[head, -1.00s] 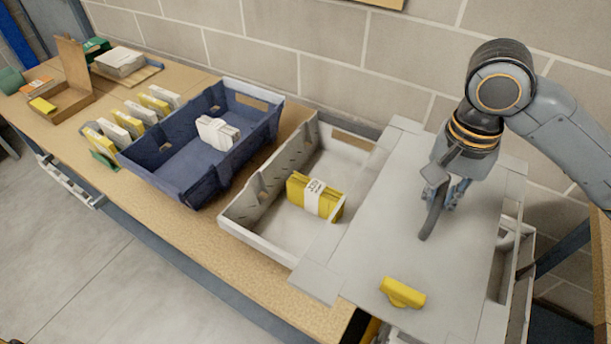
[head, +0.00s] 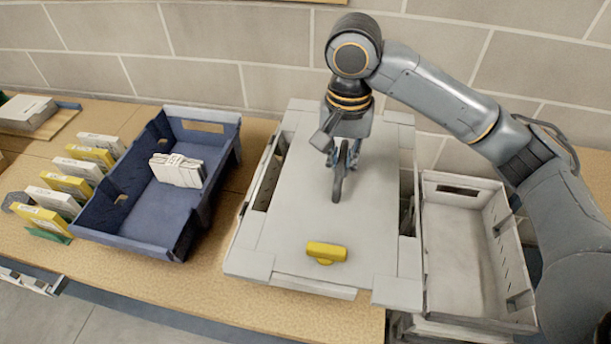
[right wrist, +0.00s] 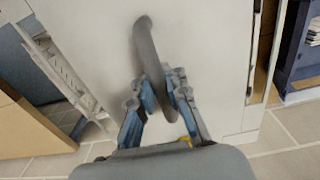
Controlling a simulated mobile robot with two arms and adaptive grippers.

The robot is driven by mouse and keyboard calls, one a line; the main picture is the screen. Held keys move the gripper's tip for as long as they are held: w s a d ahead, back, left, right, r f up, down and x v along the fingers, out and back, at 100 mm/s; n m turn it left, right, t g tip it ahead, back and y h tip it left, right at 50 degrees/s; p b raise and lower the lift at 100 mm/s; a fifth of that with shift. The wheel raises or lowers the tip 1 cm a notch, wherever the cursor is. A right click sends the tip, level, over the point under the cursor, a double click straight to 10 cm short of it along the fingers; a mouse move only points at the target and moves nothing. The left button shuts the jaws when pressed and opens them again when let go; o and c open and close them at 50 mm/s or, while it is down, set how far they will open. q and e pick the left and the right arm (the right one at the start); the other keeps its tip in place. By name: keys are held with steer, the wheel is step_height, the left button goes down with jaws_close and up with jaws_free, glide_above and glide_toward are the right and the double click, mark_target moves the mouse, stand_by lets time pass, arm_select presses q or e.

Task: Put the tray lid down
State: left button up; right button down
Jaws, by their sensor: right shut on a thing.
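The tray lid (head: 290,215) is a flat light grey panel with notched corners, a yellow grip (head: 326,252) near its front edge and a dark curved handle in its middle. My right gripper (head: 342,165) is shut on that handle (right wrist: 150,50), which shows between its fingers in the right wrist view (right wrist: 168,98). The lid is over the light grey tray (head: 262,185) on the bench and hides its inside. The tray's slotted left wall shows beside it. I cannot tell whether the lid rests fully on the rim. My left gripper is not in view.
A blue tray (head: 100,200) holding a white banded pack (head: 177,170) stands left of the covered tray. Several yellow and white packs (head: 70,185) stand in a row further left. An empty grey tray (head: 460,250) is at the right. A block wall is behind.

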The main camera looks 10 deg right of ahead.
mark_target(321, 155)
steer(key=w+f, duration=0.1)
steer(key=w, duration=0.1)
steer(key=w+a+f, duration=0.1)
steer(key=w, duration=0.1)
steer(key=w+a+f, duration=0.1)
steer(key=w, duration=0.1)
steer(key=shift+a+f, duration=0.1)
steer(key=shift+f, duration=0.05)
steer(key=w+f, duration=0.1)
steer(key=f, duration=0.1)
steer(key=w+a+f+p, duration=0.1)
steer(key=w, duration=0.1)
steer(key=shift+f, duration=0.35)
steer(key=shift+w+f, duration=0.4)
steer(key=shift+f, duration=0.05)
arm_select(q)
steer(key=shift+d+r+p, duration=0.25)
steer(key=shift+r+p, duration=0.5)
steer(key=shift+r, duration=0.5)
arm_select(e)
step_height(321, 155, down, 4)
steer(key=shift+w+r, duration=0.15)
steer(key=shift+r, duration=0.1)
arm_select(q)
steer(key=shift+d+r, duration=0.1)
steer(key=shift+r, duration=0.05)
arm_select(e)
steer(key=shift+a+f, duration=0.1)
steer(key=shift+f, duration=0.15)
